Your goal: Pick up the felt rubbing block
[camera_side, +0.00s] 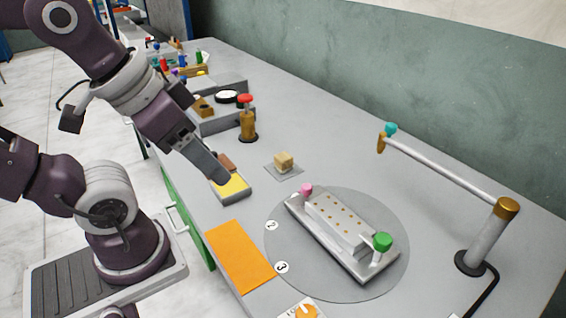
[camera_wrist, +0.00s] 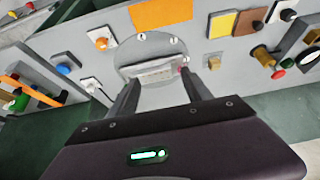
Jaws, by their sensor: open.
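A small tan block (camera_side: 284,161) sits on a thin grey square pad left of and behind the round plate; it also shows in the wrist view (camera_wrist: 214,62). A brown block (camera_side: 227,161) lies at the far end of a tray with a yellow pad (camera_side: 232,187), partly hidden by my gripper. I cannot tell for certain which of the two is the felt rubbing block; the tan one looks felt-like. My gripper (camera_side: 221,180) is open and empty, its fingers apart in the wrist view (camera_wrist: 161,79). In the side view it overlaps the tray; its height is unclear.
A grey press plate with pink and green knobs (camera_side: 345,232) stands on the round plate (camera_side: 290,280). A red-topped brass post (camera_side: 247,120) stands behind the tray. An orange sheet (camera_side: 240,256) lies in front. A long-armed post (camera_side: 487,235) stands at right.

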